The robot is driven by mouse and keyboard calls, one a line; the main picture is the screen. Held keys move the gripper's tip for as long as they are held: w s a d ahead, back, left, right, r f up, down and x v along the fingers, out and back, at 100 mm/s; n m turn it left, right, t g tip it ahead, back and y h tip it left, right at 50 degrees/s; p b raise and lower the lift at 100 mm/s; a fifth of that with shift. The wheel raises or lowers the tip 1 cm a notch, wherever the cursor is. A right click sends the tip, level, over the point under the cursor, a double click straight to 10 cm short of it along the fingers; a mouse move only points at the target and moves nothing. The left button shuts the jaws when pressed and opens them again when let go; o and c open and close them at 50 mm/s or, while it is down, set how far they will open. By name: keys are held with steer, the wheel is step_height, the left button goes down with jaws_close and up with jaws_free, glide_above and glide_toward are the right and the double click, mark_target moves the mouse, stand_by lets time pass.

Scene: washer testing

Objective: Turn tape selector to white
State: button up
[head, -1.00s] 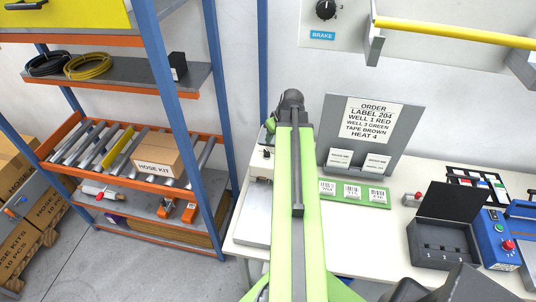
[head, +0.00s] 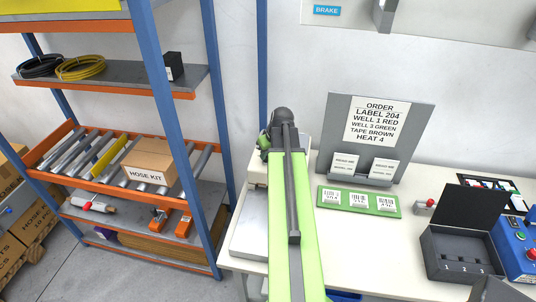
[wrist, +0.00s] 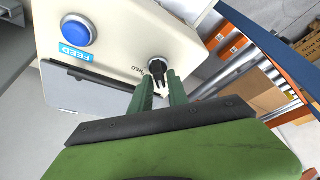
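The tape selector is a black pointer knob (wrist: 156,70) on a cream machine. In the wrist view, printed letters that look like "RED" stand upside down beside it. My gripper (wrist: 161,82) is at the knob, its two green fingers pointing at it, one on either side of its lower part. A gap with a white patch shows between the fingers, and they look open; I cannot tell whether either touches the knob. In the head view the machine (head: 245,230) is at the table's left end, and my arm hides the knob and fingers.
A blue button (wrist: 77,30) with a FEED label is on the machine's panel. An order sheet (head: 379,122) reading "TAPE BROWN" stands behind a green card tray (head: 330,205). A black open box (head: 460,250) is at right. A shelf rack (head: 185,130) stands close at left.

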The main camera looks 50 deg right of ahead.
jaws_close()
steer(key=shift+d, duration=0.2)
steer(key=shift+a+m, duration=0.25)
steer(key=shift+m, duration=0.05)
steer(key=m+h, duration=0.1)
steer(key=m, duration=0.1)
steer(key=shift+a+m, duration=0.1)
steer(key=shift+m, duration=0.2)
steer(key=m+g, duration=0.1)
steer(key=m, duration=0.1)
steer(key=m+g+h, duration=0.1)
steer(key=m, duration=0.2)
steer(key=shift+w+a+h, duration=0.1)
steer(key=shift+a+h, duration=0.05)
steer(key=shift+h, duration=0.15)
steer(key=shift+f+m, duration=0.1)
steer(key=shift+m, duration=0.3)
steer(key=shift+o, duration=1.8)
jaws_free()
